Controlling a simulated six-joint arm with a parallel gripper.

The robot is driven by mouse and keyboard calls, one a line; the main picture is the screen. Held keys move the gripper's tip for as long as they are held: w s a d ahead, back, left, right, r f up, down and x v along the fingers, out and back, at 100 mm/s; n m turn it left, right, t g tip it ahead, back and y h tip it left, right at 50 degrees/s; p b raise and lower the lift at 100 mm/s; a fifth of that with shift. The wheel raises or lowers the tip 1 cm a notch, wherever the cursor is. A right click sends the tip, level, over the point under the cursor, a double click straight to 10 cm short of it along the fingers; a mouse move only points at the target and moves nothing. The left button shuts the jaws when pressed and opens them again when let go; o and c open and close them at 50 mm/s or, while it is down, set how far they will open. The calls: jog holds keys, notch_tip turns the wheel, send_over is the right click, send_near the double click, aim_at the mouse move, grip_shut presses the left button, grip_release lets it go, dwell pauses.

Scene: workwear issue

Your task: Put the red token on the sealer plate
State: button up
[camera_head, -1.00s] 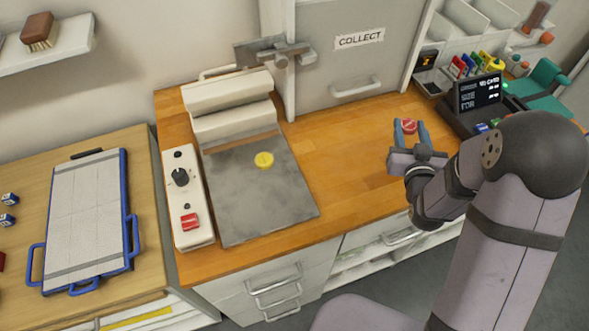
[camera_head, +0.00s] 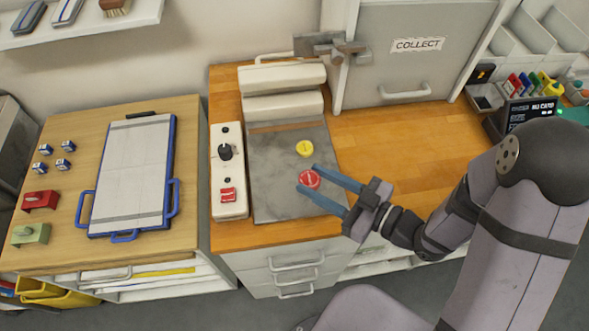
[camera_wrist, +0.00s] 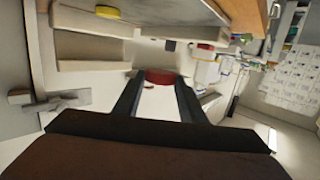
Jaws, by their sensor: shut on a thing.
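The red token (camera_head: 309,179) is a round disc between the blue fingers of my gripper (camera_head: 317,185), which is shut on it. In the head view it appears over the grey sealer plate (camera_head: 278,203), near its right side. I cannot tell whether it touches the plate. In the wrist view the red token (camera_wrist: 160,77) shows at the fingertips of my gripper (camera_wrist: 157,85). A yellow token (camera_head: 304,148) lies on the plate, a little behind the red token in the head view. The yellow token also shows in the wrist view (camera_wrist: 108,12).
The sealer's white bar (camera_head: 283,75) stands behind the plate. A white control box (camera_head: 228,170) with a black knob and red switch is at its left. A blue-framed board (camera_head: 134,175) lies on the left table. The wooden counter (camera_head: 400,145) right of the plate is clear.

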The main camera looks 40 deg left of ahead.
jog(key=shift+r, duration=0.3)
jog(key=shift+w+f, duration=0.1)
jog(key=shift+f, duration=3.05)
jog(key=shift+f+p, duration=0.45)
jog(key=shift+f, duration=1.4)
jog(key=shift+f, duration=0.2)
jog(key=o, duration=1)
jog(key=shift+o, duration=0.2)
jog(key=shift+r, duration=0.25)
